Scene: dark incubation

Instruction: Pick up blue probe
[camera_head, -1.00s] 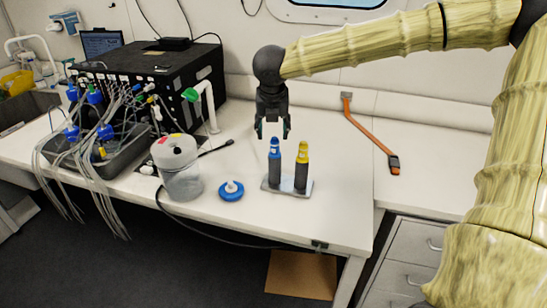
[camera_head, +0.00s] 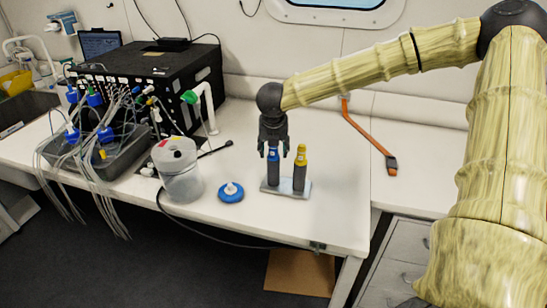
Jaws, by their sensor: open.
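The blue probe (camera_head: 273,170) stands upright in a small grey holder (camera_head: 286,190) on the white bench, with a dark lower body and a blue upper part. The yellow probe (camera_head: 299,169) stands upright just right of it in the same holder. My gripper (camera_head: 273,152) points down over the blue probe, its open fingers on either side of the probe's top. The tip of the blue probe is partly hidden by the gripper. Whether the fingers touch it cannot be told.
A blue disc with a white knob (camera_head: 231,192) lies left of the holder, beside a clear container (camera_head: 180,174). A black case (camera_head: 150,84) and a grey tray of tubes (camera_head: 117,152) stand farther left. An orange strap (camera_head: 368,136) lies right.

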